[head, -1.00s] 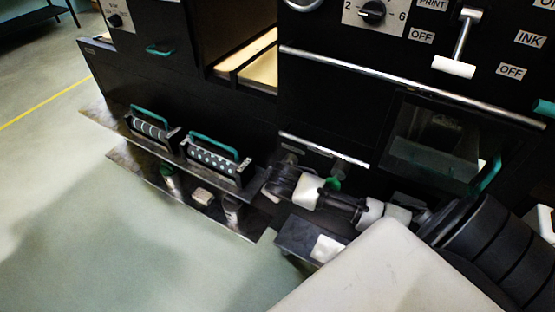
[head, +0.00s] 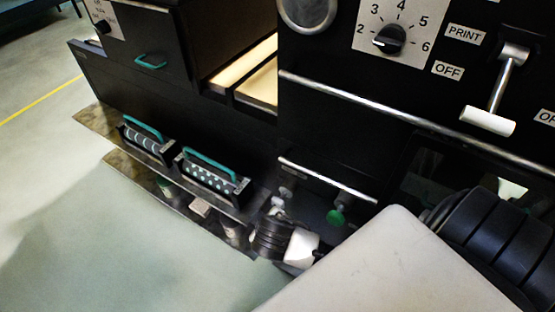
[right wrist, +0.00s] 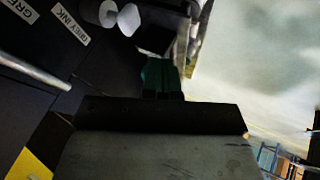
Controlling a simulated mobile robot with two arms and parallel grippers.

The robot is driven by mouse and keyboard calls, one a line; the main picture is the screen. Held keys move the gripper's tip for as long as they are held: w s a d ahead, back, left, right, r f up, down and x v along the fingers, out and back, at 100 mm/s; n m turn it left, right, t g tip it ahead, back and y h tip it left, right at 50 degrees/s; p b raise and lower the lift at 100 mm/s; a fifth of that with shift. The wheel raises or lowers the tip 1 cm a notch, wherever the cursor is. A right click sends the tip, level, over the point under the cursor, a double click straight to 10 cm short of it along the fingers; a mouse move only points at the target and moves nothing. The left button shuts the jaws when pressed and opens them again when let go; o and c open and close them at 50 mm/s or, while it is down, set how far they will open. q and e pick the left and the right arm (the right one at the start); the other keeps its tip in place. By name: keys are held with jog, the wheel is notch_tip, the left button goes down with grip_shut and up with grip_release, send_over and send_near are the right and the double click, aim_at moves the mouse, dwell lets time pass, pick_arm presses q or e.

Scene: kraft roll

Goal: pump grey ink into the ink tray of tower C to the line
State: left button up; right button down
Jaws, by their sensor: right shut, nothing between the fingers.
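A pale knob (head: 278,203), which looks like a pump knob, sticks out low on the black machine front. A green knob (head: 337,215) is to its right. My right gripper (head: 272,222) is just below the pale knob; I cannot tell whether they touch. In the right wrist view a GREY INK label (right wrist: 70,25) is at the upper left, beside white round knobs (right wrist: 120,16). My right gripper (right wrist: 161,75) shows there with nothing held. I cannot make out the ink tray, its line or a tower C mark. My left gripper is out of view.
Two framed rollers with teal handles (head: 143,130) (head: 208,165) stand on a metal ledge at the left. Small items sit on a lower shelf (head: 150,180). Above are a dial (head: 390,40) and a PRINT/OFF lever (head: 490,120). The floor at left is clear.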

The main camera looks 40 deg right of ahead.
aim_at(278, 203)
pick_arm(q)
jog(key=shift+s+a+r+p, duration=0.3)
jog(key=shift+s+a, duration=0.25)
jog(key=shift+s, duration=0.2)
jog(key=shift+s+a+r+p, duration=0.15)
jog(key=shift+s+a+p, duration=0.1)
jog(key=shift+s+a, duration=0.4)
pick_arm(e)
jog(key=w+d+f, duration=0.6)
jog(key=f, duration=0.1)
jog(key=shift+f, duration=0.3)
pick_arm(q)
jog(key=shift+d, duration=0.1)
pick_arm(e)
jog(key=shift+a, duration=0.1)
